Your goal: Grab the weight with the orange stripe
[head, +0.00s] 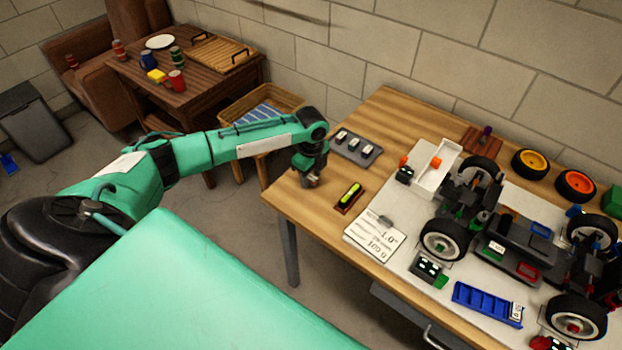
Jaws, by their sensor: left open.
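A dark grey holder (372,158) lies near the left back part of the wooden workbench and carries three small pale blocks (354,141) that look like the weights. Their stripe colours are too small to tell, so I cannot pick out the orange one. My left gripper (311,182) points down over the bench's left end, just left of and in front of the holder. It is open, with nothing seen between its fingers, and apart from the blocks. My right gripper is out of view.
A yellow-green level (349,195) in a reddish holder lies close right of my gripper. A printed card (376,236), a white tray (432,175) and an RC car chassis (515,243) fill the bench to the right. Bare wood (385,110) shows behind the holder.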

